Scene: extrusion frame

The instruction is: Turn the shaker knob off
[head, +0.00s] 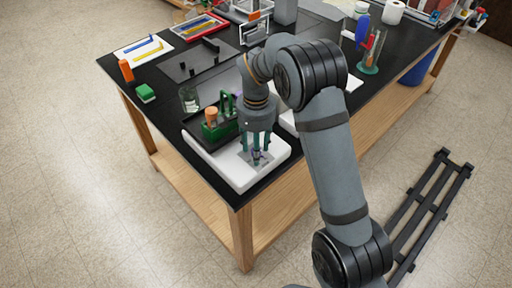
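The shaker (233,178) is a white, low box at the front corner of the black-topped bench. A dark tray on it holds a green rack (218,131) with an orange-capped item. My gripper (257,159) points down over the white front part of the shaker, to the right of the rack. Its fingers look spread around a small dark, purplish spot, which may be the knob. The knob cannot be made out clearly, and I cannot tell whether the fingers touch it.
A glass jar (188,100) stands just behind the shaker. A green block (146,93) and an orange bottle (126,71) stand near the bench's left edge. A dark plate (182,66) lies farther back. My arm crosses over the bench's front edge and hides part of the bench.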

